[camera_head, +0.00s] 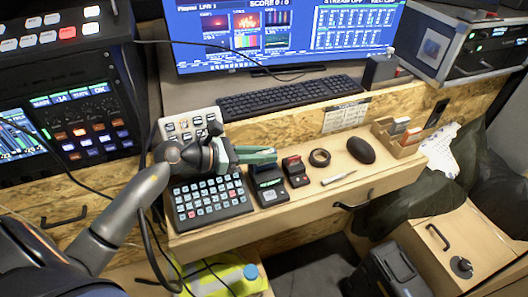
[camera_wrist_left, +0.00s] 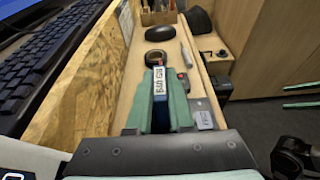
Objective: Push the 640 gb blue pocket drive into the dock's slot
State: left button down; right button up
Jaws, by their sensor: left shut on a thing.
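My left gripper (camera_head: 276,156) is shut on the blue pocket drive, its green fingers level above the desk. In the left wrist view the drive (camera_wrist_left: 160,85) stands between the fingers, with a white "640 GB" label. The fingers and arm hide it in the head view. A small black dock (camera_head: 268,190) with a grey front plate sits just below the fingertips. Its grey plate (camera_wrist_left: 204,116) shows right of the drive in the wrist view. The slot is hidden, so I cannot tell whether the drive touches it. My right gripper (camera_wrist_left: 284,97) appears at the wrist view's right edge, fingers apart.
A black-and-red device (camera_head: 296,170) stands close right of the dock. Beyond it lie a tape roll (camera_head: 319,157), a white pen-like tool (camera_head: 338,178) and a mouse (camera_head: 360,150). A button panel (camera_head: 212,202) is left of the dock. A keyboard (camera_head: 290,97) lies behind.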

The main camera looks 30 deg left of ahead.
pick_arm(q)
jog(key=shift+r+p, duration=1.15)
jog(key=shift+r, duration=0.5)
jog(key=shift+f+b, duration=1.85)
jog(key=shift+f, duration=0.2)
jog(key=c, duration=1.2)
grip_release()
jog(key=shift+r, duration=0.1)
jog(key=o, duration=0.5)
jog(key=shift+c, duration=0.2)
jog(key=shift+s+f, duration=0.1)
jog(key=shift+f, duration=0.1)
